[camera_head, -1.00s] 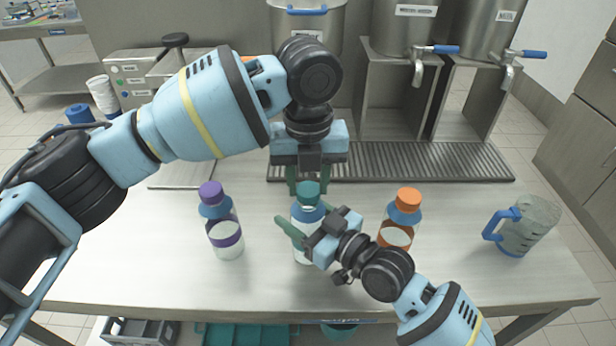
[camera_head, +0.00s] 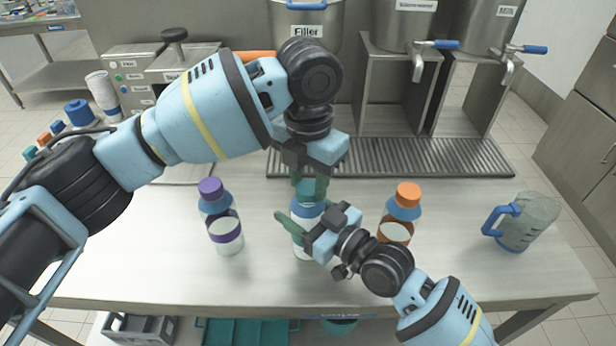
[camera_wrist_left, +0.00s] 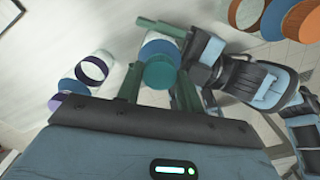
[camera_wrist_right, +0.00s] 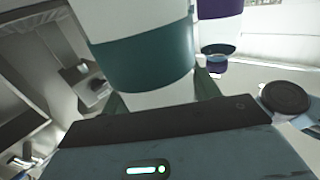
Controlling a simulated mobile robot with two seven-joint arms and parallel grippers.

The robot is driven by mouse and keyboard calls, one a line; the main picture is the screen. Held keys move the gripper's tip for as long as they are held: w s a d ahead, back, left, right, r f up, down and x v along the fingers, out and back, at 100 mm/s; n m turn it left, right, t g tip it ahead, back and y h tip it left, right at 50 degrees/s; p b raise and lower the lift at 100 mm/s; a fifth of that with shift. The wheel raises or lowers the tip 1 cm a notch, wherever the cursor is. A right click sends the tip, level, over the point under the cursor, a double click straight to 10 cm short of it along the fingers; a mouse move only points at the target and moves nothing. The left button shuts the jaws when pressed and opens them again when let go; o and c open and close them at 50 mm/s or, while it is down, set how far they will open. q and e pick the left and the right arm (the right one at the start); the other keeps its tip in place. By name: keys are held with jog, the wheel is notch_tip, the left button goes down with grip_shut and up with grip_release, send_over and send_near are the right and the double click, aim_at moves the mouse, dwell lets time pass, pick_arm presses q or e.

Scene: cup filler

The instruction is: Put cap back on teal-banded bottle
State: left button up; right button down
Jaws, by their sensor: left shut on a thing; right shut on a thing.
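The teal-banded bottle (camera_head: 303,250) stands upright on the table in the middle of the head view, with a blue shoulder. Its teal band (camera_wrist_right: 145,60) fills the upper middle of the right wrist view. My right gripper (camera_head: 306,224) is shut around the bottle's body from the right side. My left gripper (camera_head: 311,188) points down from above, its fingers shut on the teal cap (camera_wrist_left: 160,72). The cap sits at the bottle's top, in line with it. The fingers partly hide the cap in the head view, so I cannot tell how far it is seated.
A purple-capped bottle (camera_head: 222,228) stands to the left and an orange-capped bottle (camera_head: 402,212) close to the right, near my right wrist. A pitcher (camera_head: 530,222) with a blue handle is at the far right. A drip grate (camera_head: 430,160) and dispensers are behind.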

pick_arm(q)
jog(key=m, duration=0.5)
jog(key=o, duration=1)
jog(key=shift+r, duration=2.25)
jog(key=shift+c, duration=0.2)
